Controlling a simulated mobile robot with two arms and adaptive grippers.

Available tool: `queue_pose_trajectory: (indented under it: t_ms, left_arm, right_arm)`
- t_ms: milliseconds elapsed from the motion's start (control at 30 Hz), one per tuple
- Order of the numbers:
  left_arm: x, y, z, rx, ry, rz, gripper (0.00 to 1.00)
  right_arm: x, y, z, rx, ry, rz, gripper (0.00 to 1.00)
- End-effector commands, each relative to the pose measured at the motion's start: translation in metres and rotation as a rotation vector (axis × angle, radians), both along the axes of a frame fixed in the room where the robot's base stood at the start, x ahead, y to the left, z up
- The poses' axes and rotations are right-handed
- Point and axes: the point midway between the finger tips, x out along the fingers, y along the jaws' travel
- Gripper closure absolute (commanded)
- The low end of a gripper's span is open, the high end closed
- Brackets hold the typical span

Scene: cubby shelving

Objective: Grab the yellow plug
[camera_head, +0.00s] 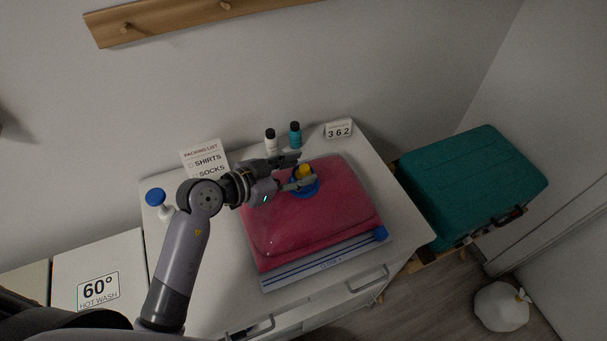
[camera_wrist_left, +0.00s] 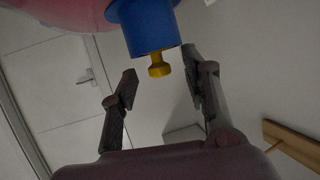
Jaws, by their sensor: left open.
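The yellow plug (camera_head: 305,170) sits in the top of a blue round holder (camera_head: 303,191), which rests on a pink-red folded bag or cushion (camera_head: 315,223). In the left wrist view the plug (camera_wrist_left: 159,67) is a short knobbed yellow stem standing out of the blue holder (camera_wrist_left: 145,27). My left gripper (camera_head: 304,168) reaches in from the left with its fingers spread. In the left wrist view the open fingers (camera_wrist_left: 160,63) lie on either side of the plug's knob, with gaps and no visible contact. My right gripper is out of view.
A white bottle (camera_head: 271,146), a teal bottle (camera_head: 295,138) and a "362" block (camera_head: 339,130) stand behind the bag. A packing list sign (camera_head: 205,158) and a blue-topped bottle (camera_head: 157,199) stand left. A teal case (camera_head: 473,185) is at the right.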

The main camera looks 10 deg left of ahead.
Motion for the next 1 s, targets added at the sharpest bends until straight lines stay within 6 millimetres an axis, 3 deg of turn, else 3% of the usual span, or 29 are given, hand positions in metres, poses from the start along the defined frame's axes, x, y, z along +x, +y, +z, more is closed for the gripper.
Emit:
queue_pose_trajectory:
  t_ms: [167, 700, 1000]
  left_arm:
    - [-0.0001, 0.0003, -0.0001, 0.0, 0.0, 0.0, 0.59]
    - [-0.0004, 0.0004, -0.0004, 0.0, 0.002, 0.0, 0.95]
    - [-0.0005, 0.0003, 0.0012, 0.0, 0.001, -0.001, 0.96]
  right_arm:
    - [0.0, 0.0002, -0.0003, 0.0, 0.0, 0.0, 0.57]
    - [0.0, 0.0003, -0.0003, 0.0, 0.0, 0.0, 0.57]
    - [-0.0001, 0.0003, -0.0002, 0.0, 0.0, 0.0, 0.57]
